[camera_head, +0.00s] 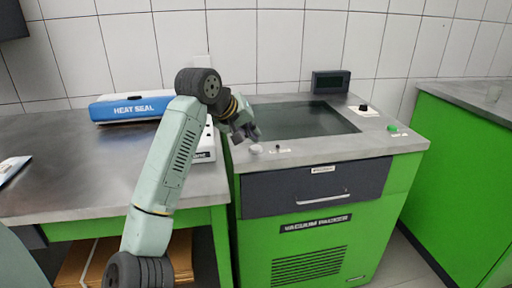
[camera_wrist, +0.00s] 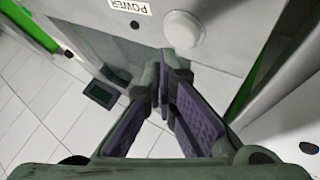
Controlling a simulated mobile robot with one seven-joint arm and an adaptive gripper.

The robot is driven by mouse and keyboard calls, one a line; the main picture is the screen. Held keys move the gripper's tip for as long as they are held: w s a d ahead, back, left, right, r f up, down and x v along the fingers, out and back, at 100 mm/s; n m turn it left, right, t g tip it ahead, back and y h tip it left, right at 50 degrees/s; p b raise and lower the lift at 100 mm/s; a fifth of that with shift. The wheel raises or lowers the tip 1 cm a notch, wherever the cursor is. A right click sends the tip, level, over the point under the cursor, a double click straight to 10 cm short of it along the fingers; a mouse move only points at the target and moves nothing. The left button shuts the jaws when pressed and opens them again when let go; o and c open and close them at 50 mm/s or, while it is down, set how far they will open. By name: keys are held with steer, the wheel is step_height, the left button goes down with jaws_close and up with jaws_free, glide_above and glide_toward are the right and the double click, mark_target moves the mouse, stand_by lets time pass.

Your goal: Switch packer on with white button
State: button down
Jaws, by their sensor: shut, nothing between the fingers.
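The vacuum packer (camera_head: 326,222) is a green cabinet with a grey top and a dark recessed window. Its white round button (camera_head: 255,149) sits at the front left corner of the top. In the wrist view the white button (camera_wrist: 184,30) is a pale dome near a POWER label (camera_wrist: 129,6) and a small dark dot. My gripper (camera_head: 252,135) is over the packer's left front corner, close to the button. In the wrist view my gripper (camera_wrist: 164,80) is shut and empty, its tips just below the button in the picture. I cannot tell whether they touch.
A black knob (camera_head: 363,107) and a green button (camera_head: 392,128) are on the packer's right side. A dark display (camera_head: 331,82) stands at the back. A blue heat sealer (camera_head: 130,107) and a partly hidden white device (camera_head: 206,146) are on the left table. A green counter (camera_head: 462,150) stands right.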

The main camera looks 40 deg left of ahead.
mark_target(253, 147)
steer(key=shift+f, duration=0.1)
steer(key=shift+f+b, duration=0.4)
steer(key=shift+b, duration=0.1)
steer(key=shift+f+b, duration=0.35)
steer(key=shift+f, duration=0.05)
stand_by(0.7)
steer(key=shift+r, duration=0.1)
steer(key=shift+r+p, duration=0.5)
steer(key=shift+r, duration=0.3)
steer(key=shift+r+p, duration=1.9)
steer(key=shift+r, duration=1.1)
